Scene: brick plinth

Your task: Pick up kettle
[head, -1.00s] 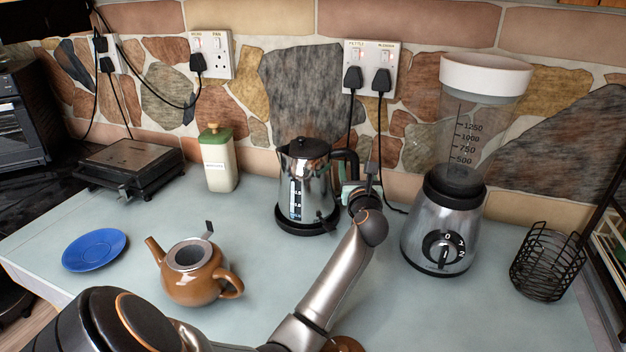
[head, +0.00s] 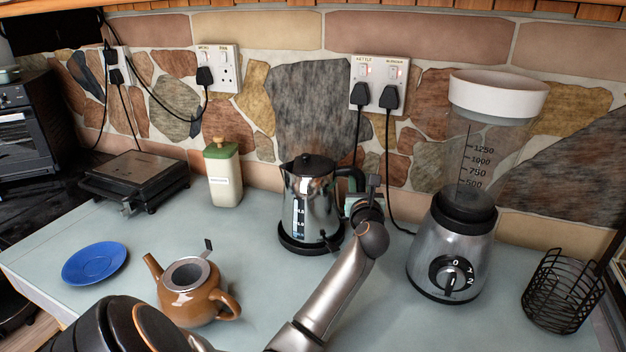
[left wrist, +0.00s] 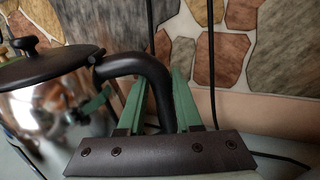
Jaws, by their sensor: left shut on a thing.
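The kettle (head: 311,202) is shiny metal with a black lid, black handle and a water gauge. It stands upright at the back middle of the counter, on its black base (head: 306,246). In the left wrist view the kettle's body (left wrist: 45,105) is at the left and its black handle (left wrist: 140,66) curves down between two green fingers. My left gripper (head: 362,196) is at the handle, on the kettle's right side; in the left wrist view my left gripper (left wrist: 156,95) is shut on the handle. My right gripper is not in view.
A glass blender (head: 450,240) stands right of the kettle, with a black wire basket (head: 562,290) beyond. A brown teapot (head: 190,297), blue saucer (head: 95,263), green-lidded bottle (head: 223,175) and black grill (head: 135,180) are to the left. Cords hang from the wall sockets (head: 378,82) behind.

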